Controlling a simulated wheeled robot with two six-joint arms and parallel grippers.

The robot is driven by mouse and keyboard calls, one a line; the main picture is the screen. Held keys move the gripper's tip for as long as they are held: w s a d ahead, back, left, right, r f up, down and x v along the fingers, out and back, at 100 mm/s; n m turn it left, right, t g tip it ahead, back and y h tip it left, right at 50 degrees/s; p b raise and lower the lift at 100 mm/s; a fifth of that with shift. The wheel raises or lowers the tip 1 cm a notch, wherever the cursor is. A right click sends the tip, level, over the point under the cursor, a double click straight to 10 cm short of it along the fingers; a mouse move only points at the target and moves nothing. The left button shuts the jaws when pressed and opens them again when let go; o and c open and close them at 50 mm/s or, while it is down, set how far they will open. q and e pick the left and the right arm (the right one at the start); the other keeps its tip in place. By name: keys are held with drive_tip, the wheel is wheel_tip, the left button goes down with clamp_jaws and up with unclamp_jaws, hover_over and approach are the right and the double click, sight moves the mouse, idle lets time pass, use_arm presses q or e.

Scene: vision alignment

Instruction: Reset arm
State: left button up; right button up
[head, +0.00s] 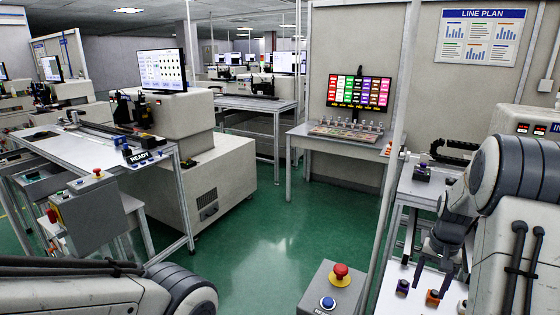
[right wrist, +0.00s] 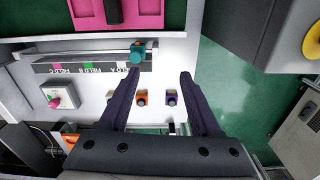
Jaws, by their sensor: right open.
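My right gripper (head: 433,285) points down over the white bench at the right of the head view. In the right wrist view its two dark fingers (right wrist: 159,75) stand apart with nothing held between them. A small purple-based part (head: 402,287) and an orange-based part (head: 432,297) stand on the bench near the fingers. In the right wrist view the orange part (right wrist: 142,98) and the purple part (right wrist: 171,98) show between the fingers. My left arm crosses the bottom left corner of the head view; its gripper is out of the picture.
A grey box with a red emergency button (head: 341,270) and a blue button stands at the bottom centre. A teal-topped part (right wrist: 137,52) lies just beyond the right fingers, beside a labelled strip (right wrist: 90,67). The green floor (head: 265,235) in the middle is clear.

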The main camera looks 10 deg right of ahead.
drive_tip(key=s+a+r+n, duration=0.1)
drive_tip(key=a+r+n, duration=0.25)
drive_tip(key=a, duration=0.85)
drive_tip(key=s+a+r+n, duration=0.2)
drive_tip(key=a+r+n, duration=0.15)
drive_tip(key=a, duration=0.95)
drive_tip(key=s+a+n, duration=0.4)
drive_tip(key=s+a, duration=0.2)
drive_tip(key=s, duration=0.3)
drive_tip(key=s+a+r+n+y, duration=0.1)
drive_tip(key=s+a+n, duration=0.3)
drive_tip(key=s+a, duration=0.3)
drive_tip(key=s, duration=0.3)
drive_tip(key=shift+s+a+n, duration=0.15)
drive_tip(key=shift+a+n, duration=0.15)
drive_tip(key=shift+n, duration=0.1)
